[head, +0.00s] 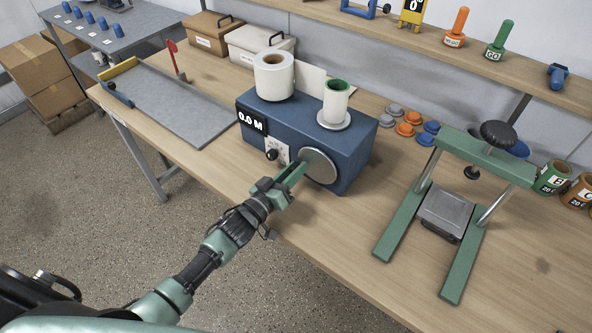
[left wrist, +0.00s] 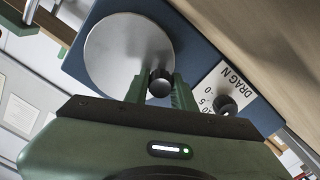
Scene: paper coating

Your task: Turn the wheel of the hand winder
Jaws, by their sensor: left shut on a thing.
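The hand winder is a blue box (head: 262,118) on the wooden table, with a round grey metal wheel (head: 322,166) on its front face. The wheel also shows in the left wrist view (left wrist: 122,52), with a black crank knob (left wrist: 160,84) near its edge. My left gripper (head: 300,170) reaches the wheel from the front. In the left wrist view its two green fingers (left wrist: 159,90) are closed on the knob from both sides. A large white roll (head: 268,83) and a smaller roll with a green core (head: 336,104) stand on top. The display (head: 250,121) reads 0.0 M. My right gripper is not in view.
A dial marked DRAG N (left wrist: 225,104) sits beside the wheel. A green press frame (head: 408,220) stands to the right. Orange and grey caps (head: 405,129) lie behind. A grey flat board (head: 175,105) is to the left. The table front near the wheel is clear.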

